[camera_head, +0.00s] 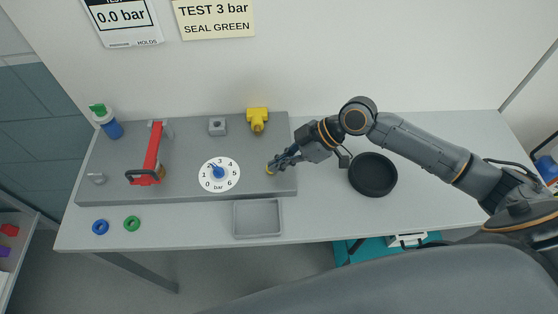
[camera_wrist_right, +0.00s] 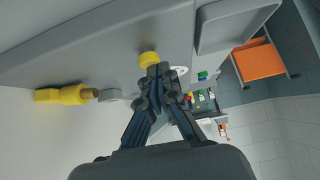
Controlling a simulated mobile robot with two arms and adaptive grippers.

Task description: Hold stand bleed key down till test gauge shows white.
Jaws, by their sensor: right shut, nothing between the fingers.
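My right gripper (camera_head: 277,165) is shut and empty, reaching in from the right over the grey stand plate (camera_head: 190,186). Its fingertips are at a small round yellow key (camera_head: 269,171) near the plate's right end. In the right wrist view the shut fingertips (camera_wrist_right: 158,70) overlap the lower edge of the yellow key (camera_wrist_right: 149,58). I cannot tell whether they touch it or press it down. A wall display (camera_head: 122,17) at the upper left reads 0.0 bar on a white field. My left gripper is not in view.
A white dial (camera_head: 206,181) with a blue knob, a red-armed lever (camera_head: 152,150), a yellow fitting (camera_head: 257,118) and a grey block (camera_head: 217,126) are on the plate. A grey tray (camera_head: 258,233) lies in front. A black bowl (camera_head: 372,174) stands below my right arm.

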